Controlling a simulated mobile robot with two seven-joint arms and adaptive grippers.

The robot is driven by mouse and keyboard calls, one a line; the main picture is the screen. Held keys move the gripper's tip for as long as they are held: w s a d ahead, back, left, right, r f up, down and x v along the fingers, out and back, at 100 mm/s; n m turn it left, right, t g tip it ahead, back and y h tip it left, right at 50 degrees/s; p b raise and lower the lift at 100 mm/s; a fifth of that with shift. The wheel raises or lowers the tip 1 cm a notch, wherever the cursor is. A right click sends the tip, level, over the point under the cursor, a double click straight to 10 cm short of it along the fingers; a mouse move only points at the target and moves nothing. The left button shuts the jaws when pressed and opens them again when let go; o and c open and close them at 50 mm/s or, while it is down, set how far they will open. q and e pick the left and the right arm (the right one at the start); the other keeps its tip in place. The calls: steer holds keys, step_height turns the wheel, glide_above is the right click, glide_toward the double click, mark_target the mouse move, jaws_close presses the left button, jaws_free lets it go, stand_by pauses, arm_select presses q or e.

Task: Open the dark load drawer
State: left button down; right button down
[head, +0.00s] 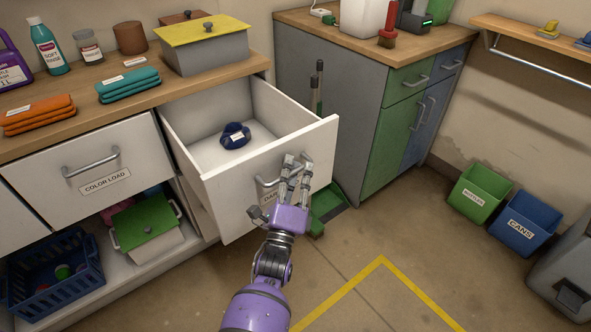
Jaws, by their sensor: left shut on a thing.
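The dark load drawer (205,189) is a white drawer under the wooden counter, and it stands pulled out with its inside in view. A dark blue bundle with a small white label (235,136) lies in it. My left gripper (290,172) is at the front of this drawer, shut on its metal handle. The fingers hide much of the handle and most of the label, of which only the first letters show. My right gripper is not in view.
The closed color load drawer (84,180) is to the left. Folded orange cloths (38,115) and teal cloths (128,85) lie on the counter. A green dustpan (326,205) is behind the open drawer. Floor with yellow tape (381,262) is clear at the front right.

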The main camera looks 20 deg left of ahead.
arm_select(q)
steer(key=c, duration=2.1)
jaws_free()
steer(key=shift+f, duration=0.1)
steer(key=shift+s, duration=0.1)
steer(key=v, duration=1.2)
steer(key=shift+a, duration=0.1)
